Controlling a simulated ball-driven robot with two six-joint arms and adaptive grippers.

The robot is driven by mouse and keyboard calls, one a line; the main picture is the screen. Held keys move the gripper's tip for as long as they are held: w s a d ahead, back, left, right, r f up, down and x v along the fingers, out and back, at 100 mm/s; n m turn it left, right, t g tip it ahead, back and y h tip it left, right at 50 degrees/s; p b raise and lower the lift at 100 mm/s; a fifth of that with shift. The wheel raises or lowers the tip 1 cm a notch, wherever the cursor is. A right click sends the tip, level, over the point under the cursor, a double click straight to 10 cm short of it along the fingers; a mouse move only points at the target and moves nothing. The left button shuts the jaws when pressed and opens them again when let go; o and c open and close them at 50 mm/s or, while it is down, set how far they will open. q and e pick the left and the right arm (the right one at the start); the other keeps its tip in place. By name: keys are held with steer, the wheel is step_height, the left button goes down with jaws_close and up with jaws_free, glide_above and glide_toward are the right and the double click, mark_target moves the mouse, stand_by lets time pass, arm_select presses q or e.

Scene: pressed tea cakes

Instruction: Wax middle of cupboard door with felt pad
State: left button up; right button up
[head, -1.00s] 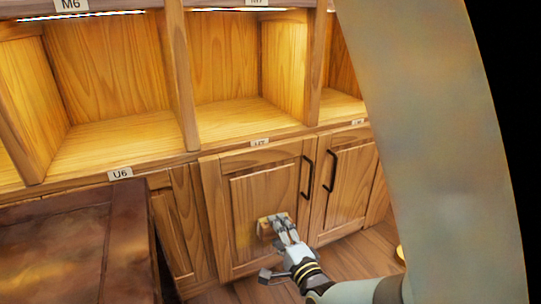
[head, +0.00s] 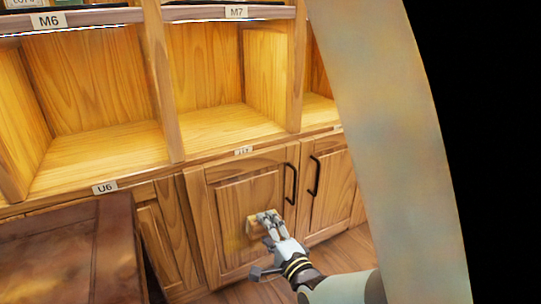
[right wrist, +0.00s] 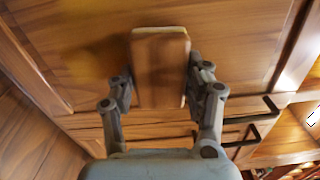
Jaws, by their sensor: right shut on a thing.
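The wooden cupboard door (head: 225,205) has a recessed middle panel and a dark bar handle at its upper right. My right gripper (head: 266,218) is in front of the lower right part of that panel. It is shut on the felt pad (head: 252,224), a small brown block with a pale edge. In the right wrist view the pad (right wrist: 160,70) sits between the two fingers of the gripper (right wrist: 160,85), with the door panel (right wrist: 85,55) close behind. Whether the pad touches the door cannot be told. My left gripper is not in view.
A second door (head: 328,195) with a dark handle (head: 315,176) stands to the right. Open lit shelves (head: 215,120) are above. A dark brown table (head: 70,250) stands at the left front. A large grey curved shape fills the right side.

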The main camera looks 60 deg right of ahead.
steer(key=w+a, duration=0.5)
steer(key=a, duration=0.4)
steer(key=shift+w+a, duration=0.25)
steer(key=shift+a, duration=0.05)
stand_by(0.5)
steer(key=shift+r, duration=0.1)
steer(key=v, duration=0.6)
steer(key=shift+s, duration=0.15)
steer(key=v, duration=0.3)
stand_by(0.5)
steer(key=shift+s, duration=0.1)
